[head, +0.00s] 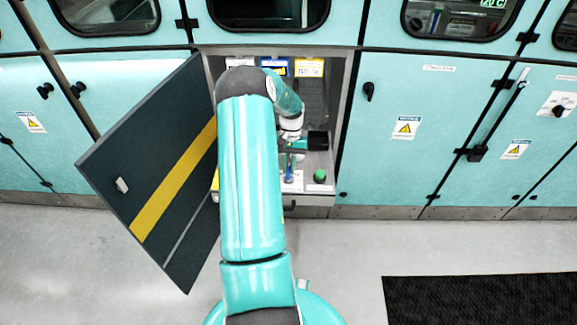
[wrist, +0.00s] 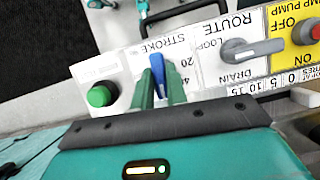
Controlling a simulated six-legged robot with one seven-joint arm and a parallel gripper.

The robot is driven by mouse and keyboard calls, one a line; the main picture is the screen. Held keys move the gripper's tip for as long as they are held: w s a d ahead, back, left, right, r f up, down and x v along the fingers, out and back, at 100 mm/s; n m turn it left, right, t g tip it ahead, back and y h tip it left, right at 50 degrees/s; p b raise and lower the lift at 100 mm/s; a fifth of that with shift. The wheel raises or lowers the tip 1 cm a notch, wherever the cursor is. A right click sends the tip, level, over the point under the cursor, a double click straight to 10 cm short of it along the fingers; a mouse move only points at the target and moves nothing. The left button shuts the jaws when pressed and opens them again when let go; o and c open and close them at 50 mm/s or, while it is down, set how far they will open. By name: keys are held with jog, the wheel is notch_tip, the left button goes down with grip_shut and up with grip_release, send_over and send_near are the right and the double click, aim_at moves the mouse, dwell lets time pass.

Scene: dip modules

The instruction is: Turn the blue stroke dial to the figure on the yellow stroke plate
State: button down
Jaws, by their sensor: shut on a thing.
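The blue stroke dial (wrist: 157,68) stands on the white STROKE panel (wrist: 133,60), upside down in the wrist view. The figures 20 and 40 show to its right; others are hidden. My gripper (wrist: 160,88) has its green fingers shut on the dial, one on each side. In the head view a blue bit of the dial area (head: 289,172) shows below my wrist. A yellow plate (head: 309,68) hangs at the back of the open cabinet; its lettering is too small to read surely.
A green button (wrist: 99,96) is beside the dial. A grey ROUTE handle (wrist: 250,50) and a yellow PUMP plate (wrist: 288,28) with a red knob are on the other side. The open cabinet door (head: 160,170) stands left of my arm.

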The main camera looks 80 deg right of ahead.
jog(key=m+t, duration=0.1)
jog(key=m, duration=0.3)
jog(key=shift+s+t, duration=0.1)
jog(key=shift+t, duration=0.3)
jog(key=shift+m+t+h, duration=0.3)
jog(key=shift+m+t, duration=0.2)
jog(key=shift+m, duration=1.4)
jog(key=c, duration=1.4)
grip_release()
jog(key=shift+s, duration=0.1)
jog(key=v, duration=1.3)
jog(key=shift+s+r, duration=0.2)
jog(key=shift+r, duration=0.15)
jog(key=shift+d, duration=0.1)
